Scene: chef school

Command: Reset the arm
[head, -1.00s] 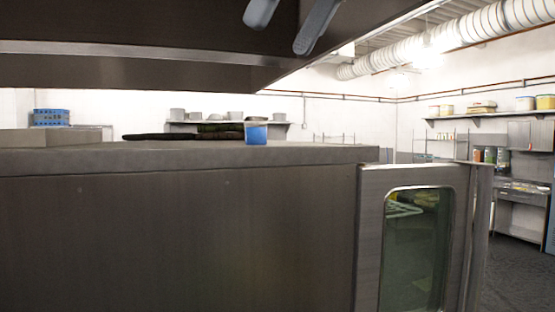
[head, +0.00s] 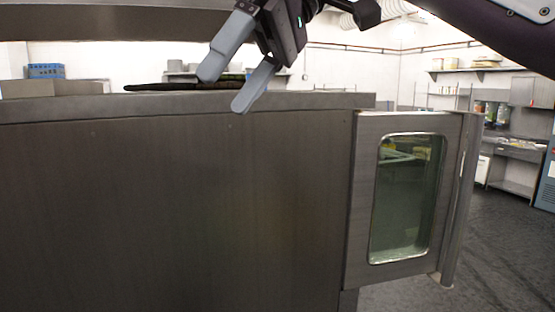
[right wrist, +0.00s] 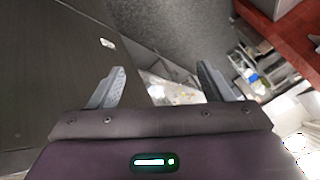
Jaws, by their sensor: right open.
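My right gripper (head: 226,90) hangs in the upper middle of the head view, its two grey fingers pointing down and left. It is in front of the top edge of a steel cabinet (head: 180,200). My right arm (head: 490,30) comes in from the upper right. In the right wrist view the same gripper (right wrist: 162,84) has its fingers spread wide with nothing between them. My left gripper is in neither view.
A steel door with a glass window (head: 408,195) stands at the cabinet's right end. A dark flat item (head: 180,86) lies on the cabinet top, partly hidden by the gripper. Open dark floor (head: 500,245) lies at the right. Shelves (head: 480,68) line the far wall.

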